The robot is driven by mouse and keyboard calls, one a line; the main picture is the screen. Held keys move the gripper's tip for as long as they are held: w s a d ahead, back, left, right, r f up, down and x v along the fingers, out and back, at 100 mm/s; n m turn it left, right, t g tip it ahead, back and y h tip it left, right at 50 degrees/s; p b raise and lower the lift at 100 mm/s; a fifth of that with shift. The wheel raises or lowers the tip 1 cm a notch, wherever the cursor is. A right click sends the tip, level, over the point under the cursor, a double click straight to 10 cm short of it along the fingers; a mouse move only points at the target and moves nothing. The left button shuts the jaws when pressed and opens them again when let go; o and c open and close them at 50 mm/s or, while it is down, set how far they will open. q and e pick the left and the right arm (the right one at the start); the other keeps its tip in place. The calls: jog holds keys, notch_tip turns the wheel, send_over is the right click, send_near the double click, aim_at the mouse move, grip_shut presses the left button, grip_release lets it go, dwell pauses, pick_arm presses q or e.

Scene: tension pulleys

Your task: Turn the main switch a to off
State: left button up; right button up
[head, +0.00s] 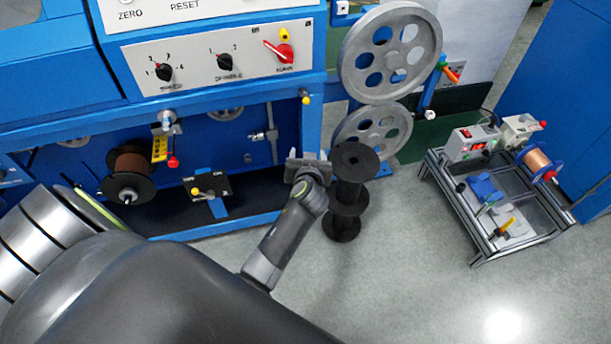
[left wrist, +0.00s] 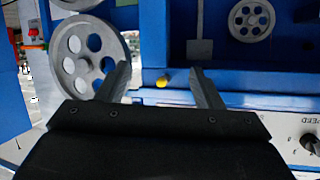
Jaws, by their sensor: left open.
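The main switch a (head: 280,52) is a red rotary handle on a white plate at the right end of the machine's control panel (head: 205,62). Its handle slants from upper left to lower right, with a yellow piece above it. I cannot make out its position marks. My left gripper (head: 308,158) is below the panel, apart from the switch, beside a stack of black spools. The switch does not show in that view. My right gripper is not in view.
Two black knobs (head: 164,72) (head: 224,62) sit left on the panel. A yellow-tipped knob (head: 305,97) juts out below it. Black spools (head: 352,190) stand right of my gripper, under grey wheels (head: 391,52). A small bench (head: 500,200) stands at the right; floor between is clear.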

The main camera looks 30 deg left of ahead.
pick_arm(q)
notch_tip(320, 180, down, 7)
jog(key=s+m+g+h, duration=0.1)
jog(key=s, duration=0.1)
jog(key=shift+d+r, duration=0.2)
jog(key=shift+d, duration=0.05)
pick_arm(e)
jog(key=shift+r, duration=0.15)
